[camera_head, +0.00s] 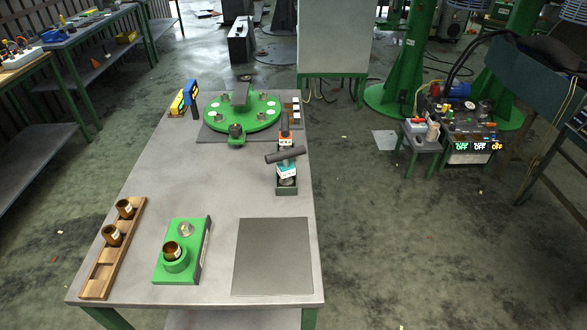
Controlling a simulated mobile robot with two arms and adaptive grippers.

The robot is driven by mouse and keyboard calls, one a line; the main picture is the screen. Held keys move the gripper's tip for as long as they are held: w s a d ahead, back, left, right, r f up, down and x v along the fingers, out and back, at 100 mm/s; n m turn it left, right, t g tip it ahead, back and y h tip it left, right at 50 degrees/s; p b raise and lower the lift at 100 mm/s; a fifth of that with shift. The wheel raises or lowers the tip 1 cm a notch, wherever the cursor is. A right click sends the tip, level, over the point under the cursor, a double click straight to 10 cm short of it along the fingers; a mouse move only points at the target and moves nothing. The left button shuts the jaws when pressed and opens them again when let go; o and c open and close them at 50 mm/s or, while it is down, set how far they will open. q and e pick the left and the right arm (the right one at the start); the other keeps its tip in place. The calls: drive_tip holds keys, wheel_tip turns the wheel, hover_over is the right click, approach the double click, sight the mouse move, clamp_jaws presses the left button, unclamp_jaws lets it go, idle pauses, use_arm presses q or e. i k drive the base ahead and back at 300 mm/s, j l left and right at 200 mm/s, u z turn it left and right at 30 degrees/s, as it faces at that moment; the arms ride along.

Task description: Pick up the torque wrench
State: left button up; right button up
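A tool with a dark bar-shaped handle (285,155) and a teal and white body (286,169) stands upright in a small dark green holder (287,188) at the right side of the table. Just behind it is another tool with an orange and white body (286,140) and a dark upper part. A blue and yellow tool (190,95) stands at the table's back left. I cannot tell for sure which of these is the torque wrench. Neither of my grippers shows in the head view.
The grey table (225,205) carries a round green fixture (255,122) at the back, a green block (195,240) with a brown cup (172,251), a wooden rack (97,280) with two brown cups, and a bare grey plate (273,258). The table's middle is clear.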

sight(285, 170)
drive_tip(key=u, duration=1.05)
drive_tip(key=l+u, duration=0.8)
drive_tip(key=k+l+u, duration=0.1)
drive_tip(key=l+u, duration=0.15)
drive_tip(key=u, duration=0.15)
drive_tip(key=k+l+u, duration=0.1)
drive_tip(key=l+u, duration=0.3)
drive_tip(key=j, duration=0.1)
